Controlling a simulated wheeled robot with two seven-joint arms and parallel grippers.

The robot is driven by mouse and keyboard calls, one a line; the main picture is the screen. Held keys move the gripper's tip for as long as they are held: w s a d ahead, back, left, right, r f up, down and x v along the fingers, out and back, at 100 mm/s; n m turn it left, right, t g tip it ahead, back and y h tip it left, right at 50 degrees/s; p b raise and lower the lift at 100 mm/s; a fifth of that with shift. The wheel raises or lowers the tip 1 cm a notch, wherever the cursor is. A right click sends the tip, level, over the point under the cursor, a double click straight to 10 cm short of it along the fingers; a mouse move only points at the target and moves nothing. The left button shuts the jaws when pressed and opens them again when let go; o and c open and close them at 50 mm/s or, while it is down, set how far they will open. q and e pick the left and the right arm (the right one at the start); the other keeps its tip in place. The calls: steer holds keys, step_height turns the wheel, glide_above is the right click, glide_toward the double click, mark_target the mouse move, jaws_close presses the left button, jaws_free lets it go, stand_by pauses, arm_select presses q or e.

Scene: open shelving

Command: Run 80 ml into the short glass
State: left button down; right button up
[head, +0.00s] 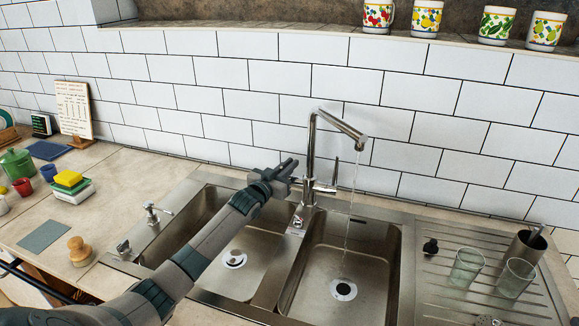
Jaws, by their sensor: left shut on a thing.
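The chrome tap (312,150) stands behind the sink, and a thin stream of water (350,205) falls from its spout into the right basin (318,262). Its slim lever (334,170) stands upright to the right of the column. Two clear glasses, one on the left (467,266) and one on the right (515,278), stand on the draining board; I cannot tell which is the short one. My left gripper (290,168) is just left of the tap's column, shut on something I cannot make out. My right gripper is not in view.
The left basin (190,235) lies under my left arm. A metal cup (527,245) with a utensil and a black stopper (430,246) are on the draining board (440,285). A soap pump (153,212) stands at the sink's left. Patterned mugs (427,18) line the ledge above.

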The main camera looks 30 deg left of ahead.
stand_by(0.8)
arm_select(q)
steer(key=shift+w+r+g+p, duration=0.15)
steer(key=shift+r+g+p, duration=0.15)
steer(key=shift+p, duration=0.55)
steer(key=shift+w+a+f+n+g+p, duration=0.15)
steer(key=shift+w+f+g+p, duration=0.15)
steer(key=shift+g+p, duration=0.7)
steer(key=shift+w+a+f+n+g+p, duration=0.1)
steer(key=shift+w+f+n+g+p, duration=0.25)
steer(key=shift+g+p, duration=0.65)
steer(key=shift+w+a+f+g+p, duration=0.15)
steer(key=shift+w+g+p, duration=0.4)
steer(key=shift+p, duration=0.75)
steer(key=shift+s+d, duration=0.1)
steer(key=c, duration=1.9)
jaws_free()
steer(key=shift+h, duration=0.3)
steer(key=shift+o, duration=0.2)
steer(key=shift+s, duration=0.1)
